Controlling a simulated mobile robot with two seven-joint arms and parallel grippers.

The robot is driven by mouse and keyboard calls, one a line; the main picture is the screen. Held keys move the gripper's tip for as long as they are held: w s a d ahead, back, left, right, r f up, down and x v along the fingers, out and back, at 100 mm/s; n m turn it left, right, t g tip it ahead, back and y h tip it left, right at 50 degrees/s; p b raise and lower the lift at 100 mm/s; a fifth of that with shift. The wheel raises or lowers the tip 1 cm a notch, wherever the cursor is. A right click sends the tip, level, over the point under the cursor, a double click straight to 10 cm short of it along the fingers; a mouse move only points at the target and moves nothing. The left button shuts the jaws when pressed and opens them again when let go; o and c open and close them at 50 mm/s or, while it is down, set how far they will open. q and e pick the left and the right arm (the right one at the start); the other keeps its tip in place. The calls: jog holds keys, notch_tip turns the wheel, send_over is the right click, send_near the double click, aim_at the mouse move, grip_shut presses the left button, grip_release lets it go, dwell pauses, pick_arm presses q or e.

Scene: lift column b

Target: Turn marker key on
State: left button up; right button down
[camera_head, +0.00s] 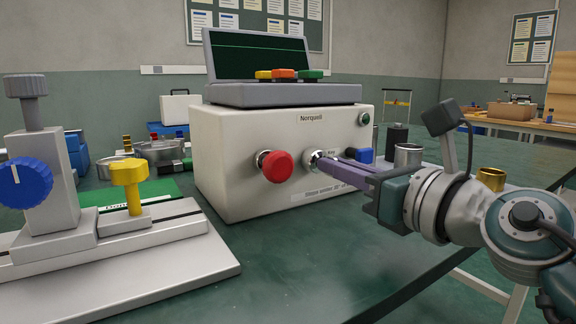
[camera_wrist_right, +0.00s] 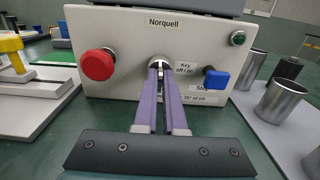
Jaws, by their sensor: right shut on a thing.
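The marker machine is a cream box (camera_head: 240,170) labelled "Norquell", standing on the green bench. Its key switch (camera_head: 315,157) is on the front face; a round metal collar shows around it in the right wrist view (camera_wrist_right: 159,60), beside a "Key off / on" label. My right gripper (camera_head: 328,163) reaches in from the right and is shut on the small key at the switch. Its two purple fingers (camera_wrist_right: 158,70) meet there and hide most of the key, so its turned position is hard to tell. My left gripper is not in view.
A red mushroom button (camera_head: 276,166) sticks out left of the key. A blue knob (camera_wrist_right: 216,79) is to its right, below a green lamp (camera_wrist_right: 237,39). Metal cups (camera_head: 408,155) stand at the right. A grey fixture with a yellow knob (camera_head: 129,182) fills the left front.

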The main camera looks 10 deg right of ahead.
dwell(0.6)
jog(key=shift+r+m+p, duration=0.15)
jog(key=shift+m+p, duration=0.8)
jog(key=shift+m, duration=0.05)
jog(key=m+p, duration=0.1)
jog(key=m, duration=0.1)
jog(key=shift+m+p, duration=0.3)
jog(key=shift+p, duration=0.05)
jog(key=m+p, duration=0.1)
jog(key=m, duration=0.2)
jog(key=shift+d+m+p, duration=0.1)
jog(key=shift+m+p, duration=0.2)
jog(key=m+p, duration=0.1)
jog(key=m, duration=0.2)
jog(key=shift+f, duration=0.2)
jog(key=shift+m, duration=0.3)
jog(key=shift+f, duration=0.1)
jog(key=c, duration=1)
grip_release()
